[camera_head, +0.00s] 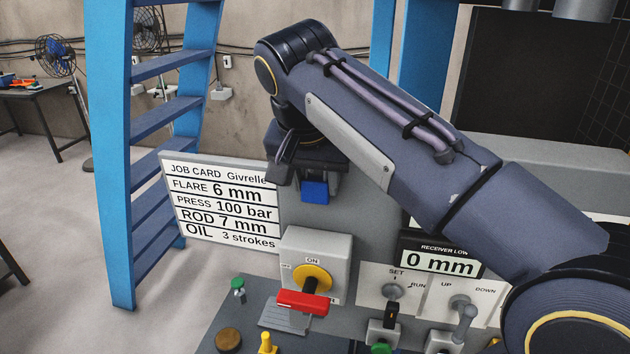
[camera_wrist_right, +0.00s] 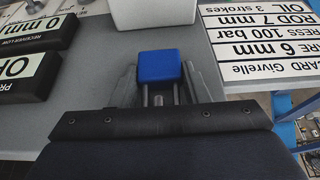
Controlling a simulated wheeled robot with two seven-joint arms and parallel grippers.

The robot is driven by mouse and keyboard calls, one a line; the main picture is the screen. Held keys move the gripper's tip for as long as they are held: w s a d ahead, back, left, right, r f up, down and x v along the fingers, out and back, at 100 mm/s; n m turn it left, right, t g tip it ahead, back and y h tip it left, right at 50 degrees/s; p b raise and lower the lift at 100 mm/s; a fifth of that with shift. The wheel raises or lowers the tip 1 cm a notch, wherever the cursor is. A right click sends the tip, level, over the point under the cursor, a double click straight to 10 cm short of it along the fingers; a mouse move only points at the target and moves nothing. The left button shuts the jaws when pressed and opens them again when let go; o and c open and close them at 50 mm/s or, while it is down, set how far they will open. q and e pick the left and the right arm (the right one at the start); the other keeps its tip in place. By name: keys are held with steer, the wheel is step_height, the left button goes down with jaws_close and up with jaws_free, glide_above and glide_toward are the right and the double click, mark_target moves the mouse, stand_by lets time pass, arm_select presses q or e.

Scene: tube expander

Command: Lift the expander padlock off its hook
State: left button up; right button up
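A blue padlock (camera_head: 315,191) is at the tip of my right gripper (camera_head: 317,182), in front of the grey panel and above the switch box. In the right wrist view the blue padlock (camera_wrist_right: 159,67) sits between the two grey fingertips, with grey shackle bars running back toward the palm. The fingers (camera_wrist_right: 160,85) lie close against both its sides, so the gripper looks shut on it. The hook is hidden behind the gripper, and I cannot tell whether the shackle is still around it. My left gripper is not in view.
Below is a switch box (camera_head: 333,250) with a yellow dial and red handle (camera_head: 303,301). A job card (camera_head: 220,205) stands left, a receiver display (camera_head: 439,262) right. A blue ladder (camera_head: 118,150) stands at left.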

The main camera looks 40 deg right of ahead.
steer(key=shift+c, duration=0.8)
steer(key=shift+r, duration=0.65)
steer(key=shift+s+a, duration=0.1)
steer(key=s+a, duration=0.2)
steer(key=a, duration=0.1)
steer(key=s+a, duration=0.2)
steer(key=s+a+r, duration=0.1)
steer(key=s+a, duration=0.2)
steer(key=shift+a, duration=0.3)
stand_by(0.5)
steer(key=shift+f, duration=0.1)
